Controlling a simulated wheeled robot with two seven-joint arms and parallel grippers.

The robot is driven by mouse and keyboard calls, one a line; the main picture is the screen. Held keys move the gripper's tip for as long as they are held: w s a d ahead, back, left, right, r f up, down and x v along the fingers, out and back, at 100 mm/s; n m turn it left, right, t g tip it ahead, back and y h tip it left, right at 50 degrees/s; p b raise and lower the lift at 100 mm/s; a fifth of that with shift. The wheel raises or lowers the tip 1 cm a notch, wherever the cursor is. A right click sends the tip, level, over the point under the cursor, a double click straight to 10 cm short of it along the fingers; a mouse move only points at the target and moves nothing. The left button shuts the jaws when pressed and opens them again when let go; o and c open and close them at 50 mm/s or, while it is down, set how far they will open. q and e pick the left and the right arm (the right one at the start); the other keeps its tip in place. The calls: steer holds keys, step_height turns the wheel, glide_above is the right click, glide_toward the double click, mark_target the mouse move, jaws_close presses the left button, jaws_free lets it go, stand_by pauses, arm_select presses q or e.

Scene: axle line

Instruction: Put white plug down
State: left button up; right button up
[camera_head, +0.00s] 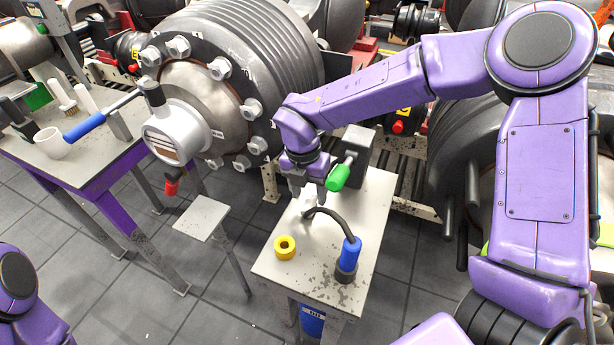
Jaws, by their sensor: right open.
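My right gripper (306,191) is open and points down just above the far part of the small grey table (318,268). A small whitish piece (306,205), which looks like the white plug, is right below its fingers. The fingers partly hide it, and I cannot tell whether they touch it. My left gripper is out of view; only a purple part of my left arm shows at the bottom left.
A yellow ring (285,247) and a blue-handled tool (349,255) with a curved black cable stand on the small table. A green-handled item (339,177) is close beside the gripper. A purple bench (98,172) holds a white cup (51,143). The big axle hub (212,95) stands behind.

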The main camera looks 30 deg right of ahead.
step_height(320, 180, up, 8)
steer(key=shift+w+a+r+b, duration=0.2)
steer(key=shift+w+a+b, duration=0.1)
steer(key=shift+b, duration=0.1)
